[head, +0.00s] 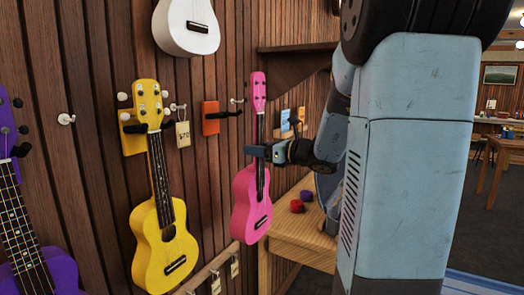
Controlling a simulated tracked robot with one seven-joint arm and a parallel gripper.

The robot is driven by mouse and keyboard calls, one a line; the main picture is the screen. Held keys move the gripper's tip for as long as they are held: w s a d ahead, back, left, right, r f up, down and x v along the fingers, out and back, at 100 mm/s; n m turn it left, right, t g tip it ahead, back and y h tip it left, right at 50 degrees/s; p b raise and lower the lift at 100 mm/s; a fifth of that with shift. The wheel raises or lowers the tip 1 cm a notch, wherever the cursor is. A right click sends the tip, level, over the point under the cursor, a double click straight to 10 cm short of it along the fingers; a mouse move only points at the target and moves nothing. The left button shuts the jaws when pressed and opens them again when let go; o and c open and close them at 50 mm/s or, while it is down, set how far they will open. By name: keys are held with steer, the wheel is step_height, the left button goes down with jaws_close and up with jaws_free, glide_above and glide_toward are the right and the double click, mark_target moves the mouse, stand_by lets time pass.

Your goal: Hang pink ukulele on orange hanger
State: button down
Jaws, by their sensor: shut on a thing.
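The pink ukulele (246,203) is upright in the head view, in front of the wooden wall. My gripper (262,151) is shut on its neck, just above the body. The orange hanger (211,118) is on the wall to the left of the ukulele's head, with a black prong reaching right toward the neck. The prong's tip ends close to the neck. I cannot tell whether they touch. The far finger of my gripper is partly hidden behind the neck.
A yellow ukulele (165,246) hangs on a yellow hanger to the left, with a price tag (183,134) beside it. A purple ukulele (22,225) is at the far left, a white one (186,25) above. A wooden table (301,236) with small red and purple items stands behind.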

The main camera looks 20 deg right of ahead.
steer(key=x, duration=0.5)
steer(key=shift+w+a, duration=0.15)
steer(key=shift+w, duration=0.05)
stand_by(0.7)
steer(key=shift+w+a+r, duration=0.15)
steer(key=shift+r, duration=0.3)
steer(key=shift+w+a, duration=0.1)
stand_by(0.6)
steer(key=shift+x, duration=2.6)
steer(key=shift+f, duration=0.95)
